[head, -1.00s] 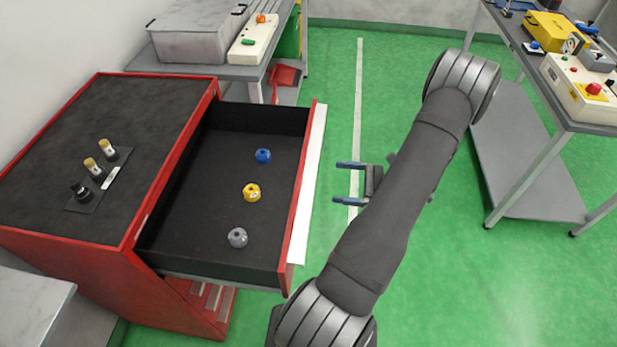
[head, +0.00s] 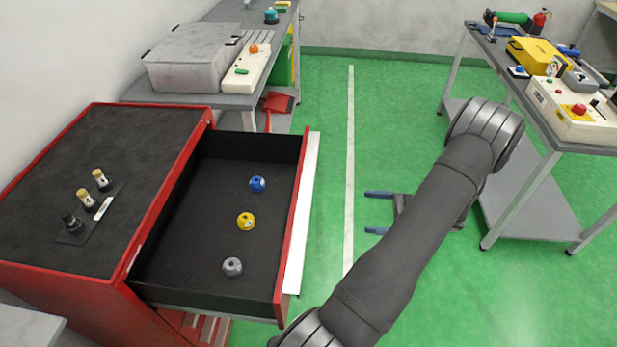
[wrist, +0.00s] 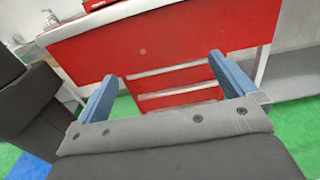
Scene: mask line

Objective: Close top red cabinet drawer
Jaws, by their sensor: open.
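The red cabinet (head: 180,118) stands at the left in the head view with a dark top. Its top drawer (head: 185,235) is pulled out to the right, with a red front and a white strip (head: 302,215) along its outer face. Inside lie a blue knob (head: 257,184), a yellow knob (head: 246,221) and a grey knob (head: 232,267). My gripper (head: 378,212) is open and empty, to the right of the drawer front and apart from it, its fingers pointing left. In the wrist view the red drawer front (wrist: 180,45) lies ahead, beyond the open fingers.
Small bottles (head: 95,190) stand on the cabinet top. A bench with a grey box (head: 190,60) is behind the cabinet. A table (head: 560,110) with yellow and white devices stands at the right.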

